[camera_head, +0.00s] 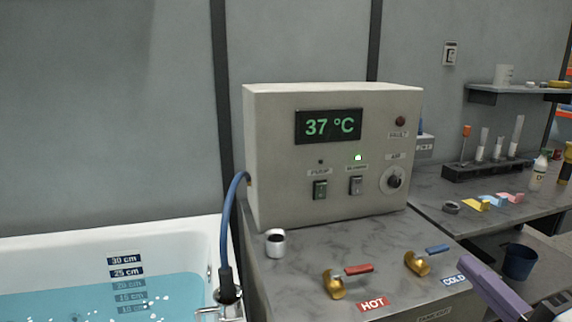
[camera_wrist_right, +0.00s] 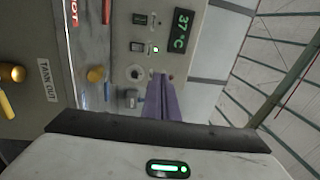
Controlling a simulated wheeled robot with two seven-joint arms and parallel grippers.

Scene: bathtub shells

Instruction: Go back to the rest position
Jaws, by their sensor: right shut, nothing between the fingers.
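My right gripper (camera_head: 468,262) shows at the lower right of the head view, its purple fingers pointing up and left beside the COLD tap. In the right wrist view its purple fingers (camera_wrist_right: 161,76) are together and hold nothing. The beige control box (camera_head: 318,205) stands beyond, with a green 37 °C display (camera_head: 328,126). My left gripper is in neither view.
The bathtub (camera_head: 190,238) with blue water is at the left. Brass taps with a red HOT lever (camera_head: 358,269) and a blue COLD lever (camera_head: 437,249) stand on the grey counter (camera_head: 290,290). A side bench (camera_head: 440,200) holds a tube rack (camera_head: 487,168).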

